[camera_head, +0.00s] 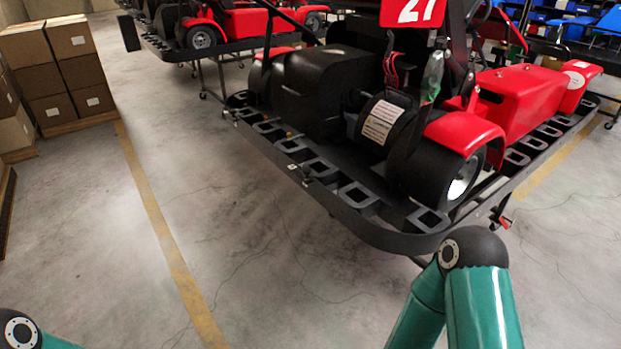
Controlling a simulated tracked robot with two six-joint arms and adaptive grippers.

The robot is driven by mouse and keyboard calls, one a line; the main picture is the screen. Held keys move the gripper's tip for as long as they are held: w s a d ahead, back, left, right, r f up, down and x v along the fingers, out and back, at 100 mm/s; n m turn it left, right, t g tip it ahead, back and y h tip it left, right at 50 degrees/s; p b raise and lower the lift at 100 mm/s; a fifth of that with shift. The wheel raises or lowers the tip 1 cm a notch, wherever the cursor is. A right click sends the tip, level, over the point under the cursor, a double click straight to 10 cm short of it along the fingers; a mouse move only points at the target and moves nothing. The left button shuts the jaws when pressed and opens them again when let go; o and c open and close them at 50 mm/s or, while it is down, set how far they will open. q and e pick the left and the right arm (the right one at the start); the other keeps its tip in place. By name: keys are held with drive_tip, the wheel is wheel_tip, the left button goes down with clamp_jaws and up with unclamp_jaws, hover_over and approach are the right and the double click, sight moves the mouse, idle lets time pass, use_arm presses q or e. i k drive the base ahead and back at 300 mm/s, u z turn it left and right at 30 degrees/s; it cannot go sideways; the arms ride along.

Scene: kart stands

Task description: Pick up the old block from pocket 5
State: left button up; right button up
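A black kart stand (345,212) carries a red and black kart (520,95) marked 27. A row of square-framed pockets (357,195) runs along the stand's near edge, and more pockets (540,133) line its right side. I cannot read pocket numbers, so I cannot tell which one is pocket 5. No block can be made out clearly in a pocket; dark parts blend together. Neither gripper shows. Teal links of my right arm stand at the lower right, just in front of the stand's near corner. A bit of my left arm shows at the bottom left corner.
Cardboard boxes (72,65) are stacked on a pallet at the upper left. Another red kart (240,20) on a stand is at the back. Concrete floor (80,230) with a yellow line (165,235) is clear left of the stand.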

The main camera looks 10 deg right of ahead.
sight(319, 175)
drive_tip(key=z, duration=0.35)
drive_tip(key=i, duration=0.95)
drive_tip(key=u, duration=0.25)
